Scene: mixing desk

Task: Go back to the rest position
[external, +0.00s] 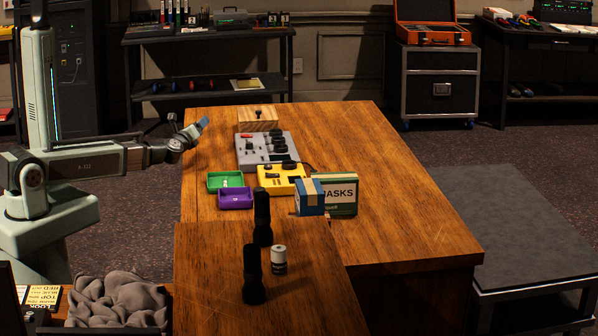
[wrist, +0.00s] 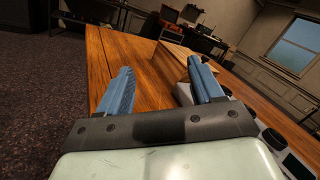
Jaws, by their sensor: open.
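My gripper (external: 203,124) is at the left edge of the wooden desk (external: 370,150) in the external view, raised above the desktop near the grey mixing device. In the wrist view, my gripper (wrist: 163,88) shows two blue fingers spread wide apart with nothing between them. Beyond the fingers lie the bare desktop (wrist: 145,62) and part of a wooden box (wrist: 200,72), which the right finger partly covers. My arm reaches out level from its base at the left.
On the desk are a wooden box (external: 257,118), a grey mixing device (external: 250,150), a yellow device (external: 270,183), green (external: 213,181) and purple (external: 235,203) trays, a blue box (external: 306,203), a masks box (external: 340,208), black cylinders (external: 253,285) and a battery-like can (external: 279,268). The desk's right side is clear.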

